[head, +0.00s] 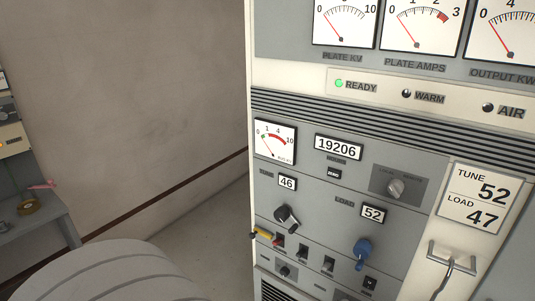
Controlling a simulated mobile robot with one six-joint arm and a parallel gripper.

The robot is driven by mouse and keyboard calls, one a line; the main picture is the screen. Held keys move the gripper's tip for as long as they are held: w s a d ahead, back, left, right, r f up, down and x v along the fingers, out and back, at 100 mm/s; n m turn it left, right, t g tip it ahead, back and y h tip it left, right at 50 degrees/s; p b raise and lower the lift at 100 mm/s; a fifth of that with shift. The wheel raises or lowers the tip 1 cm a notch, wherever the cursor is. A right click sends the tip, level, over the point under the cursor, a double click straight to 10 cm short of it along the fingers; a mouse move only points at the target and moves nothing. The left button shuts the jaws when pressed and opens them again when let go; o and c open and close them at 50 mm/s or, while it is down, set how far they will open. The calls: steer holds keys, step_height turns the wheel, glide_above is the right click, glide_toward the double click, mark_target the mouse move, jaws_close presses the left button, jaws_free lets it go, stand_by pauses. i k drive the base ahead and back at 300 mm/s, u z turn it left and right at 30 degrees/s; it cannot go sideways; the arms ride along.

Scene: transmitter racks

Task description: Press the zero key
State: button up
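The zero key (334,173) is a small black key with white lettering that reads ZERO. It sits on the grey panel of the rack, just below the hours counter (338,148), which shows 19206. The key is unobstructed in the head view; whether it is pressed in is too small to tell. My gripper is not in view.
A metal handle (452,257) juts out lower right. The READY lamp (339,84) glows green. A grey bench (42,228) stands left.

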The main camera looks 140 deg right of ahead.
mark_target(331, 173)
steer(key=z, duration=5.45)
steer(key=k, duration=0.5)
steer(key=i, duration=0.5)
steer(key=z, duration=0.15)
